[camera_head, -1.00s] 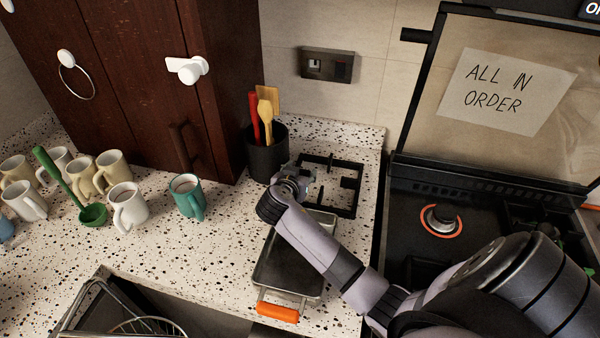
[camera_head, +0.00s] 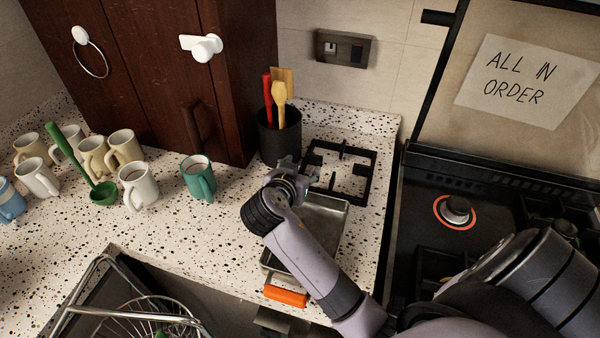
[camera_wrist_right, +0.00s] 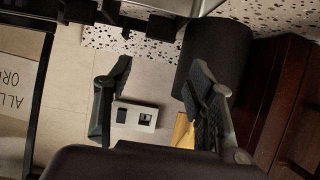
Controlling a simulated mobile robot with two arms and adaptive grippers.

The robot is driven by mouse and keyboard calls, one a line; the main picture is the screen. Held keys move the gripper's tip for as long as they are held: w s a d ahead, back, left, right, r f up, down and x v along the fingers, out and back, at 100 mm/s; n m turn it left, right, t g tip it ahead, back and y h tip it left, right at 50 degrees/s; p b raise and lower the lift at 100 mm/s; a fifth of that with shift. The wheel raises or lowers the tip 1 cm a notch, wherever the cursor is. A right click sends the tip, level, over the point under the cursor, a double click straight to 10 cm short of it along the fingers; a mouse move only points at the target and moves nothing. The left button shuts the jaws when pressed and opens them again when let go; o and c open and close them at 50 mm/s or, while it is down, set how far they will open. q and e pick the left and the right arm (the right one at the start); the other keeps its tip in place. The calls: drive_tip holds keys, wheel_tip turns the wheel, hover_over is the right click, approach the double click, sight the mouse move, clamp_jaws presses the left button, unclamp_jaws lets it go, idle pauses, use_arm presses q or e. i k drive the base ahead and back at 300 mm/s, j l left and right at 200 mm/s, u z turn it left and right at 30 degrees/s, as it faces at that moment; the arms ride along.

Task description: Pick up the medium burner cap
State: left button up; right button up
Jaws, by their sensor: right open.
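Another dark burner piece (camera_head: 566,229) is farther right. I cannot tell which cap is the medium one. My right gripper (camera_head: 290,167) is over the counter, in front of the black utensil pot and left of the loose grate, far from the orange-ringed burner. In the right wrist view its two fingers (camera_wrist_right: 158,85) are apart with nothing visible between them except the background wall and socket. My left gripper is not in view.
A black utensil pot (camera_head: 280,137) stands close behind my right gripper. A black grate (camera_head: 358,186) and a metal tray (camera_head: 334,215) with an orange handle (camera_head: 286,296) lie on the counter. Several mugs stand at the left. The raised stove lid (camera_head: 443,110) bounds the stove's back.

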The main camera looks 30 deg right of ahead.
sight(458, 204)
drive_tip(key=z, duration=1.45)
drive_tip(key=k+j+z, duration=0.1)
drive_tip(key=z, duration=0.25)
drive_tip(key=k+z, duration=0.1)
drive_tip(key=z, duration=0.25)
drive_tip(key=i+z, duration=0.1)
drive_tip(key=i, duration=0.1)
